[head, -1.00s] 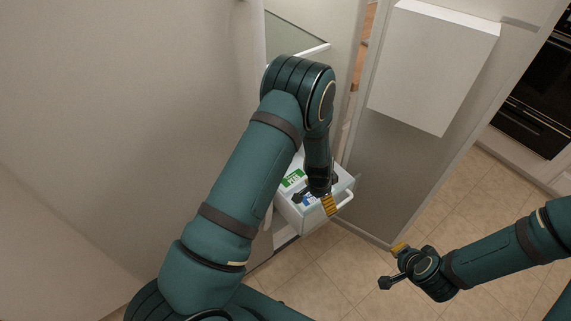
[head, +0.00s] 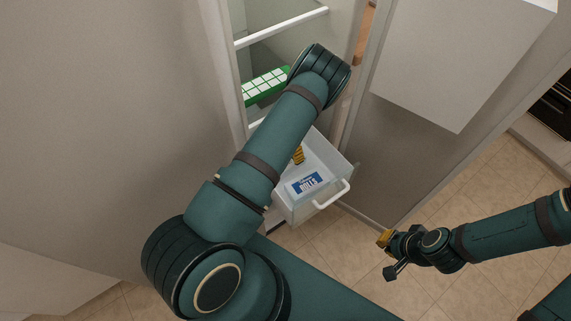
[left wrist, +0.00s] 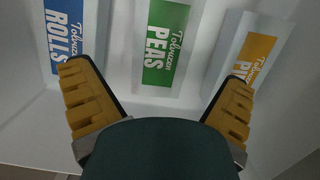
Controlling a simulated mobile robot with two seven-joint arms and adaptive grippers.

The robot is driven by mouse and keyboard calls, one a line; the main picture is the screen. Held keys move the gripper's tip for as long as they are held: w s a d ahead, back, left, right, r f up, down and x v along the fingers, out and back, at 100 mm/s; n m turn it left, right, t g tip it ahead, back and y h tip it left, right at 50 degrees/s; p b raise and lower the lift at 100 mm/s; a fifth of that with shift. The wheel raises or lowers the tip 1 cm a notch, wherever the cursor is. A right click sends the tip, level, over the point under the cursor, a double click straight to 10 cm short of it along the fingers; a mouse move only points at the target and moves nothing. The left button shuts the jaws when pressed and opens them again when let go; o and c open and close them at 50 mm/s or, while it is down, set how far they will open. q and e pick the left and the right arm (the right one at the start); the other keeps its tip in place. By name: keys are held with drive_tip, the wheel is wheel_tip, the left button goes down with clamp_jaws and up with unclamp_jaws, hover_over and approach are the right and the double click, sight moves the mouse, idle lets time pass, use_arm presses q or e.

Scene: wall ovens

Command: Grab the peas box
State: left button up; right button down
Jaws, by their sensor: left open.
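The peas box (left wrist: 165,45), white with a green label, lies in the open drawer. In the left wrist view it is at the top middle, between the two yellow fingertips of my left gripper (left wrist: 155,75). The fingers are open and apart from the box, with nothing between their pads. In the head view my arm hides the peas box, and only a yellow finger of the left gripper (head: 299,156) shows over the drawer. My right gripper (head: 387,256) is open and empty above the floor, to the right of the drawer.
The white drawer (head: 335,163) is pulled out, with its handle at the front. A blue-labelled rolls box (left wrist: 66,35) and an orange-labelled box (left wrist: 250,65) flank the peas box. A green-and-white gridded item (head: 265,86) sits on a shelf above. Tiled floor (head: 340,270) is clear.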

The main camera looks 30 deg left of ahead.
use_arm(q)
drive_tip(key=f, duration=0.2)
drive_tip(key=f+b, duration=0.1)
drive_tip(key=f, duration=0.4)
drive_tip(key=shift+s+a+f+b, duration=0.2)
drive_tip(key=shift+s+a+b, duration=0.1)
drive_tip(key=shift+b, duration=0.1)
drive_tip(key=c, duration=1.1)
